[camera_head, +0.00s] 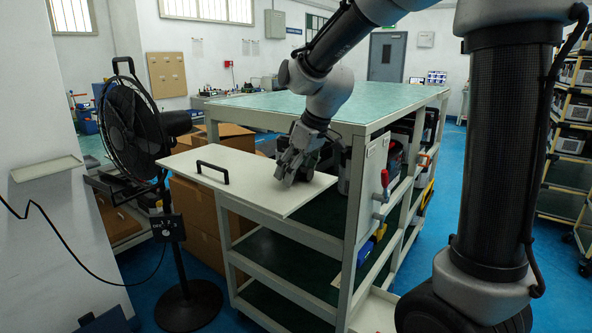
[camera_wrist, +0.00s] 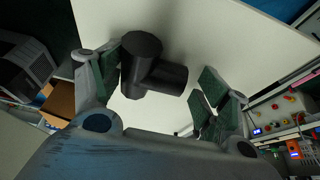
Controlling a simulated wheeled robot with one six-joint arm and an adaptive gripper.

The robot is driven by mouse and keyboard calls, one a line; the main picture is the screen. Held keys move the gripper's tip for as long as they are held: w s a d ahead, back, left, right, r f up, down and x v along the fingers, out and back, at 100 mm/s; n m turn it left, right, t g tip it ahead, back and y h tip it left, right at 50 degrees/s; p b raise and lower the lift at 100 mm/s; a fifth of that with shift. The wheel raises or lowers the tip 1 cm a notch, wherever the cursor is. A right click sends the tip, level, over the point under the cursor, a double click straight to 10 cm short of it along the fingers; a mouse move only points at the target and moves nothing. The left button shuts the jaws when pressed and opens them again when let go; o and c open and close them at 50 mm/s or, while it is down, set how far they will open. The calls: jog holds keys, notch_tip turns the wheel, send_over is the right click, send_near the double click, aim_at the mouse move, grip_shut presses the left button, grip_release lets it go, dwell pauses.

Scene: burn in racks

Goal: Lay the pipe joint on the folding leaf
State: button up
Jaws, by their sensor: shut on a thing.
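The pipe joint (camera_wrist: 145,65) is a black tee- or elbow-shaped piece between the fingers of my gripper (camera_wrist: 161,78) in the wrist view. The left finger lies against it; the contact on the right finger is not clear. The folding leaf (camera_head: 235,172) is a pale flat panel with a black handle, standing out level from the side of the workbench. It fills the background behind the joint in the wrist view (camera_wrist: 215,35). In the head view my gripper (camera_head: 289,172) points down over the leaf's right part, close to its surface. I cannot tell whether the joint touches the leaf.
The bench top (camera_head: 300,106) is green, with shelves below. A black pedestal fan (camera_head: 130,125) stands left of the leaf. Cardboard boxes (camera_head: 196,205) are stacked behind and below the leaf. The leaf's left part is bare apart from the handle (camera_head: 212,171).

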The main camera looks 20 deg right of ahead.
jog(key=o, duration=1.1)
jog(key=shift+f, duration=0.1)
jog(key=shift+c, duration=0.2)
jog(key=v, duration=1.1)
jog(key=s+d+f+m+h, duration=0.1)
jog(key=s+d+f+m, duration=0.1)
jog(key=s+d, duration=0.2)
jog(key=s+d+f+m+h, duration=0.1)
jog(key=s+d, duration=0.3)
jog(key=s, duration=0.7)
jog(key=s+d+f+m, duration=0.3)
jog(key=s+m, duration=0.1)
jog(key=s, duration=0.3)
jog(key=shift+s+d+f+h, duration=0.25)
jog(key=shift+s+d+h, duration=0.1)
jog(key=shift+d+h, duration=0.05)
